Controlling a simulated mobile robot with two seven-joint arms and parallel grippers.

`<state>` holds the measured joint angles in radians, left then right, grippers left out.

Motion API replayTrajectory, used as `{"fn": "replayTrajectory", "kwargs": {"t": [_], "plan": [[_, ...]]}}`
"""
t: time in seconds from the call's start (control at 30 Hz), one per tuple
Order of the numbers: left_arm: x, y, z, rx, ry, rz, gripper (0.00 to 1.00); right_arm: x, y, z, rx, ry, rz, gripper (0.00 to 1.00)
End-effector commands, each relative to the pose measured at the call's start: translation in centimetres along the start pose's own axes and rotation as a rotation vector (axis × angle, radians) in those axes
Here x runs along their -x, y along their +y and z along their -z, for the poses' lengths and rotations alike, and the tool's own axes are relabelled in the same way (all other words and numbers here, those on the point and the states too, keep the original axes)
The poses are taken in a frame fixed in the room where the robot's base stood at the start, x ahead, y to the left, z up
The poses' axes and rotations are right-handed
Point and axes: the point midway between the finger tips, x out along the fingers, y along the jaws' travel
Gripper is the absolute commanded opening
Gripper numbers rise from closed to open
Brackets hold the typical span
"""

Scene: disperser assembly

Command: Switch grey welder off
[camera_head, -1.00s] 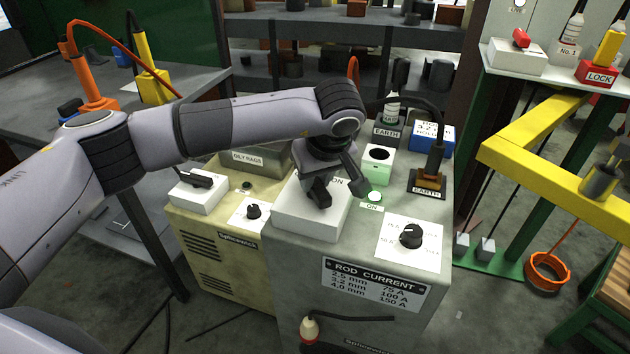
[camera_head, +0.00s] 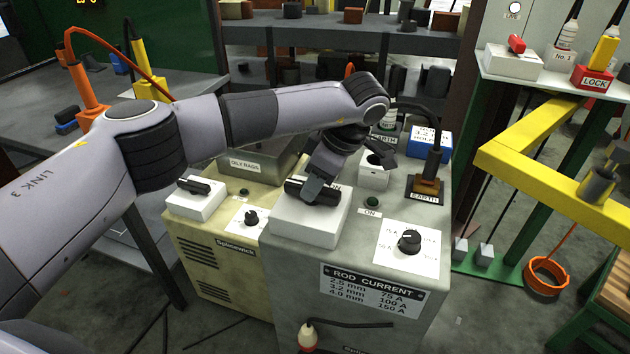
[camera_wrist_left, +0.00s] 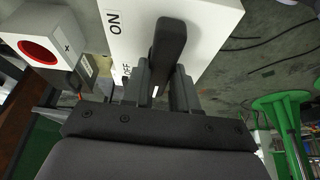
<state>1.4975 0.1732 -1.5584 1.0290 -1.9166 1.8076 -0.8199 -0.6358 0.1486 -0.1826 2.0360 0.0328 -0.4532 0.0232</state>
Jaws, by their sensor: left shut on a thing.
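The grey welder (camera_head: 292,262) stands in the middle of the head view. Its white switch box (camera_head: 300,228) carries a black switch lever (camera_head: 300,190), which also shows in the left wrist view (camera_wrist_left: 170,42), beside the printed ON and OFF. My left gripper (camera_head: 325,188) is over this box and shut on the lever; its fingers (camera_wrist_left: 160,90) lie on either side of it. The fingers partly hide the lever and its label in the head view. The welder's ON lamp (camera_head: 372,202) is dark green and unlit. My right gripper is not in view.
A yellowish welder (camera_head: 205,262) with its own switch (camera_head: 195,187) stands close on the left. A current dial (camera_head: 409,241), a white socket box (camera_head: 374,172), an EARTH plug (camera_head: 428,182) and a blue box (camera_head: 430,143) are on or beside the grey top. A yellow rail (camera_head: 530,130) stands right.

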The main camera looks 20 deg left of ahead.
Motion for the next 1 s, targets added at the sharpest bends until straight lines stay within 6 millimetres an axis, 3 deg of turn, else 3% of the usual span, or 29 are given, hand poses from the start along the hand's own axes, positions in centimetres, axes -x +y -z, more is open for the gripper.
{"fn": "replayTrajectory", "kwargs": {"t": [0.67,0.7,0.77,1.0], "plan": [[0.05,0.07,0.05,0.059,-0.001,0.022,0.0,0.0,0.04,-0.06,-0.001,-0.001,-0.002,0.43],[0.05,0.07,0.05,0.059,-0.001,0.022,0.37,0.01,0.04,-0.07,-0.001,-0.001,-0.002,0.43],[0.04,0.07,0.05,0.058,-0.001,0.022,0.53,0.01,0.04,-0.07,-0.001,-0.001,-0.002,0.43],[0.02,0.06,0.03,0.056,-0.001,0.022,0.53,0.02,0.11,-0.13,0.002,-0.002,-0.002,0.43]]}}
